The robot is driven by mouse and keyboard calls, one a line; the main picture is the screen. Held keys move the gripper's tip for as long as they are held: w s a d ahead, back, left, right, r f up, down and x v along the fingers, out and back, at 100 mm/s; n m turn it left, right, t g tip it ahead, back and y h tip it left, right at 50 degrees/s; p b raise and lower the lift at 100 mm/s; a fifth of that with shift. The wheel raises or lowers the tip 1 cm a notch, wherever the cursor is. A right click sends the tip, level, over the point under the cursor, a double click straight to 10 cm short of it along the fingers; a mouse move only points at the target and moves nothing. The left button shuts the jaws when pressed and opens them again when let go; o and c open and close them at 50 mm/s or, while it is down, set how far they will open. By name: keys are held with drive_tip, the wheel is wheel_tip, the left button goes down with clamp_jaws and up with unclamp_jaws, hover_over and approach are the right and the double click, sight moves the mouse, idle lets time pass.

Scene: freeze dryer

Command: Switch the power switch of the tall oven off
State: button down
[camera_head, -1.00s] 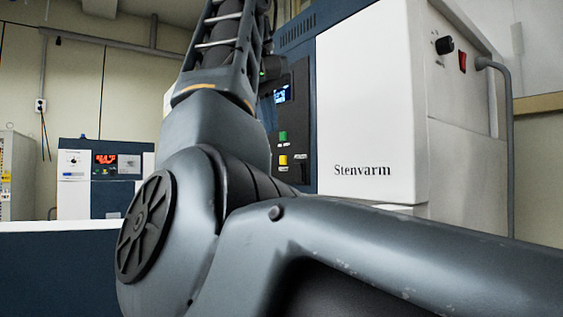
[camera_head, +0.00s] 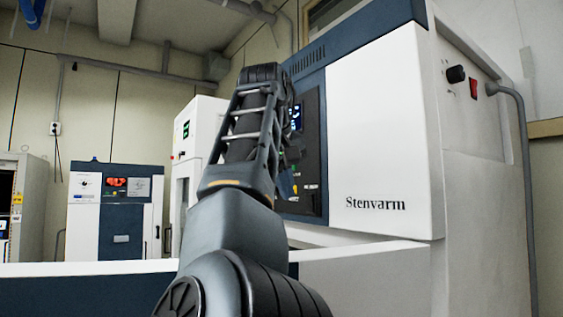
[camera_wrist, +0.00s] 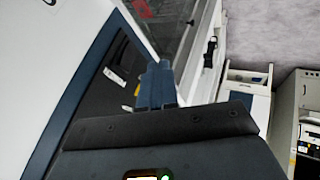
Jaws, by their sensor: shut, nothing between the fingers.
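A large white cabinet (camera_head: 385,120) marked "Stenvarm" stands at the right in the head view. A red switch (camera_head: 474,89) sits high on its right side face, beside a black knob (camera_head: 456,74). The cabinet's front has a dark control panel (camera_head: 311,150) with a lit display, partly hidden by my arm. A tall white unit (camera_head: 200,125) with a green display stands behind my arm. I cannot tell which one is the tall oven. In the wrist view, my gripper (camera_wrist: 158,68) is shut and empty, in front of a dark panel (camera_wrist: 97,88). Contact cannot be told.
A lower blue and white unit (camera_head: 115,210) with a red display stands at the left back. A grey hose (camera_head: 526,180) runs down the Stenvarm cabinet's right side. A white-topped blue surface (camera_head: 90,268) lies in front. Grey floor (camera_wrist: 265,25) shows in the wrist view.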

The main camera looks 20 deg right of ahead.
sight(309, 203)
drive_tip(key=shift+w+d+f+p, duration=0.15)
drive_tip(key=shift+w+d+p, duration=0.15)
drive_tip(key=shift+d, duration=0.45)
drive_tip(key=shift+w+d+f+p, duration=0.15)
drive_tip(key=shift+w+d+p, duration=0.1)
drive_tip(key=shift+w+d, duration=0.35)
drive_tip(key=shift+w+d+f+p, duration=0.15)
drive_tip(key=shift+w+d+p, duration=0.1)
drive_tip(key=shift+d, duration=0.6)
drive_tip(key=shift+w, duration=0.1)
